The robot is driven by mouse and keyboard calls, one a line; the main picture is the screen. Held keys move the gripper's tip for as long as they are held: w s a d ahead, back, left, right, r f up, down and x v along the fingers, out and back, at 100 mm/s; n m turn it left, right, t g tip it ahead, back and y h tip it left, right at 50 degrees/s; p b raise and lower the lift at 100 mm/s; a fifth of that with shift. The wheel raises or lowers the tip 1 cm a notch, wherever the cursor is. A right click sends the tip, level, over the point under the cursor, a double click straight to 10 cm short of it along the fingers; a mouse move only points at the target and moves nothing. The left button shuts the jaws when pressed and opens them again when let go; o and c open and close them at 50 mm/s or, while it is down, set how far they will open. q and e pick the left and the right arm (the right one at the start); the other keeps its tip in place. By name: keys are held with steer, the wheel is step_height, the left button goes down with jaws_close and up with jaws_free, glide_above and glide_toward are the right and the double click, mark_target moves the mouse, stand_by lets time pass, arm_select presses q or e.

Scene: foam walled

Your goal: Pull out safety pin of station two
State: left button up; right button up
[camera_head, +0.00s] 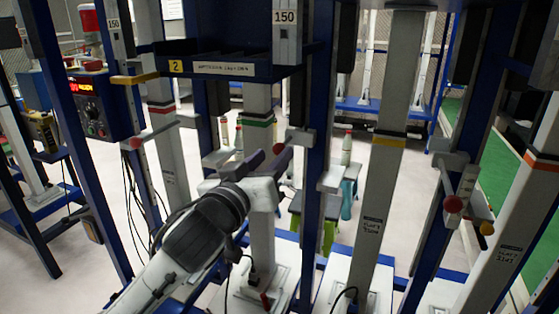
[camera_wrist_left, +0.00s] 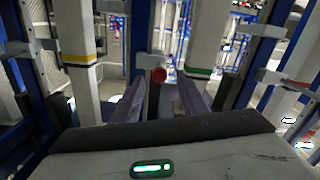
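The station two sign (camera_head: 176,66) is a yellow plate with a "2" on the blue crossbeam. A safety pin with a round red knob (camera_head: 278,148) sits at the blue post below that beam, right at my left gripper's fingers. My left gripper (camera_head: 267,160) comes from below, with its two dark purple fingers apart. In the left wrist view the red knob (camera_wrist_left: 159,75) appears in the gap between the fingertips, with space on both sides. I cannot tell how deep it lies between them. The pin's shaft is mostly hidden.
Another red knob (camera_head: 135,143) is on the left post, and one more (camera_head: 453,204) is on the right post. A grey pillar with a green band (camera_head: 258,118) stands close behind my gripper. A control box (camera_head: 95,105) hangs at the left. Blue posts crowd both sides.

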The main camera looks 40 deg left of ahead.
mark_target(277, 151)
arm_select(q)
steer(key=x, duration=0.5)
jaws_close()
